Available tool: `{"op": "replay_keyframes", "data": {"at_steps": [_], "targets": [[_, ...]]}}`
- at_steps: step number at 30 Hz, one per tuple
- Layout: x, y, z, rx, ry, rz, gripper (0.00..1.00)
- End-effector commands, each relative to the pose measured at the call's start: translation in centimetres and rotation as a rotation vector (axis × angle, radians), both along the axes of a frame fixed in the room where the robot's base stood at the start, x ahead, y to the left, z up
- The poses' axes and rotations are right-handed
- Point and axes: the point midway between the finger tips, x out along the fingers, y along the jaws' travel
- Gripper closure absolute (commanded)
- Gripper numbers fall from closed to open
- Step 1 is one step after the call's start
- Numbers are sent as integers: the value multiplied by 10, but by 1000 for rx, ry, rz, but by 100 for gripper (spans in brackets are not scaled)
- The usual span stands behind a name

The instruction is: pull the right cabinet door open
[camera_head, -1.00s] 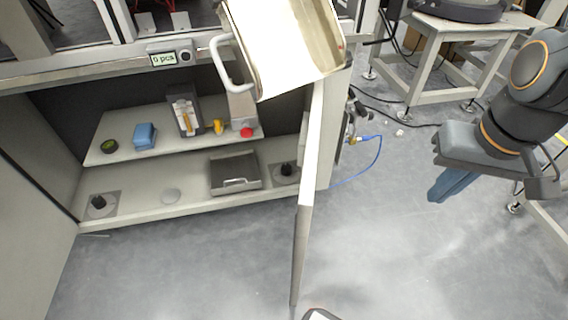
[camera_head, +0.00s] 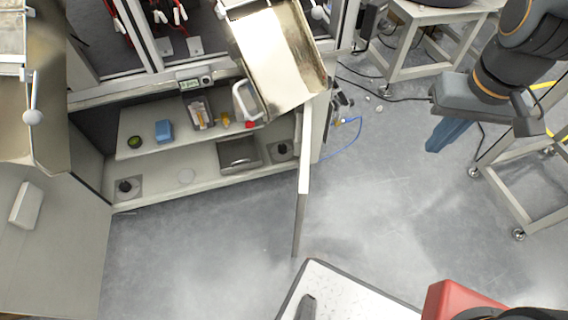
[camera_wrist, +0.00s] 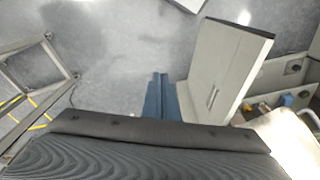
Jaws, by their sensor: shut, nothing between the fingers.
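The right cabinet door (camera_head: 303,170) stands swung outward and shows almost edge-on in the head view, with the cabinet interior open to its left. In the wrist view the pale door panel (camera_wrist: 228,62) shows its face, with a slim upright handle (camera_wrist: 212,97). My gripper (camera_head: 432,149) hangs to the right of the door, well apart from it in the head view. Its blue fingers are together and empty, and they also show in the wrist view (camera_wrist: 160,76), left of the door and not on the handle.
The left cabinet door (camera_head: 65,240) also stands open. Shelves hold a blue box (camera_head: 163,130), a grey tray (camera_head: 238,153) and small parts. A metal chute (camera_head: 280,62) juts above the right door. A wheeled frame (camera_head: 510,160) stands at right. The floor between is clear.

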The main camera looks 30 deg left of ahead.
Motion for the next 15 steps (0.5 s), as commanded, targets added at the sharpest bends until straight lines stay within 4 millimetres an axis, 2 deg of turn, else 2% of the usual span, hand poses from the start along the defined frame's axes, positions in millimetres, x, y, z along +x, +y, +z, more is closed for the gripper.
{"op": "replay_keyframes", "data": {"at_steps": [1, 8, 11, 15], "targets": [[-1, 0, 17, -8, 2, 13, 100], [2, 11, 44, -46, 22, 122, 100], [2, 25, 52, -70, 36, 208, 100], [-4, 68, 53, -123, 76, 412, 100]]}}
